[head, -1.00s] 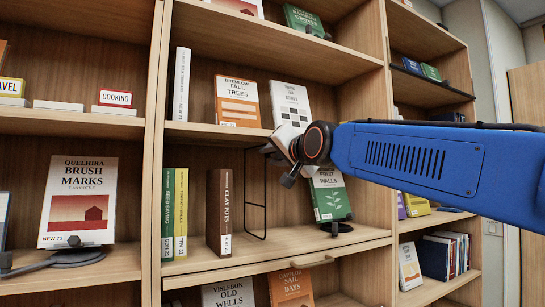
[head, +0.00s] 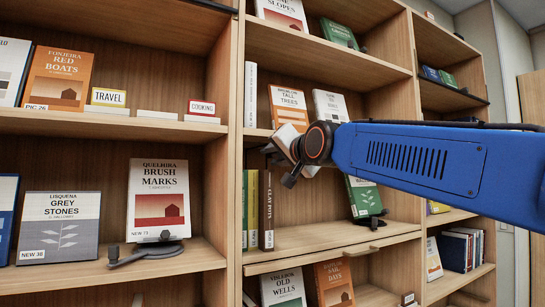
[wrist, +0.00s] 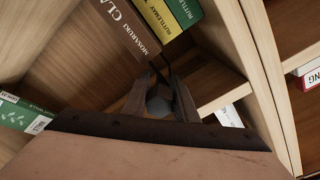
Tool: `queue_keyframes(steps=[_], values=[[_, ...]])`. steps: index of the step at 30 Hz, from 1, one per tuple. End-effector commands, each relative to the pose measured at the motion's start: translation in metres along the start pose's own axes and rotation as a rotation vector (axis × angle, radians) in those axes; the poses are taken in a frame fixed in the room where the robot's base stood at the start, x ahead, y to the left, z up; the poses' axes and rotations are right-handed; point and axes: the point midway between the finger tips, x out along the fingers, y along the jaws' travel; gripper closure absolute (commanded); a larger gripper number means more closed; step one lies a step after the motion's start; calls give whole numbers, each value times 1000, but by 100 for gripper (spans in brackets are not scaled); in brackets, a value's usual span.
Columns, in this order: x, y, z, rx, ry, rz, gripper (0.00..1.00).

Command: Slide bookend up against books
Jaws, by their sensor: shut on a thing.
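The bookend (wrist: 152,74) is a thin black wire frame. In the wrist view a short dark piece of it shows between the fingertips of my gripper (wrist: 160,82), which is shut on it. In the head view my gripper (head: 279,165) is at the right of the book row, and I cannot make out the bookend there. The books stand upright: green (head: 245,210), yellow (head: 254,208) and brown "Clay Pots" (head: 268,212). In the wrist view the brown book (wrist: 122,28) is beside the yellow one (wrist: 157,20), with the bookend close to its near end.
An upright divider (head: 236,150) bounds the bay at left, and a shelf with displayed books (head: 290,107) is above.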

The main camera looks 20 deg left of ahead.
Motion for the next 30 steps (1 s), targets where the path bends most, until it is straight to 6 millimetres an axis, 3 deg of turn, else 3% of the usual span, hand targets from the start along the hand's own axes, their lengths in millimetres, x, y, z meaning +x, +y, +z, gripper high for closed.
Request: queue_keyframes(steps=[2,3,5,17,30], values=[[1,2,2,0,-4,4,100],[1,2,2,0,-5,4,64],[1,2,2,0,-4,3,56],[-6,0,0,0,-1,1,56],[-72,0,0,0,0,0,56]])
